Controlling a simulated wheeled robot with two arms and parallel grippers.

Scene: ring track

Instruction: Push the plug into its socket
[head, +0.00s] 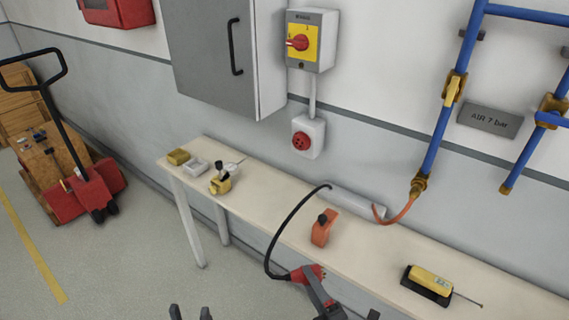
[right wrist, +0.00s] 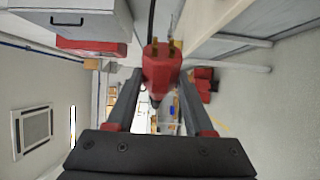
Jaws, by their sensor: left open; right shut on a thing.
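The red plug (head: 306,273) is held in my right gripper (head: 318,291), in front of the bench edge. In the right wrist view the plug (right wrist: 160,68) sits between both fingers, its brass pins pointing up in the picture. A black cable (head: 283,228) loops from the plug up to the back of the bench. The red round socket (head: 301,141) is in a white box on the wall, above and well apart from the plug. Its holes are small in view. My left gripper (head: 190,313) is open and empty at the bottom edge; only its fingertips show.
A long bench (head: 275,205) runs along the wall. A switch box (head: 311,40) is above the socket. A red pallet truck (head: 90,190) stands left.

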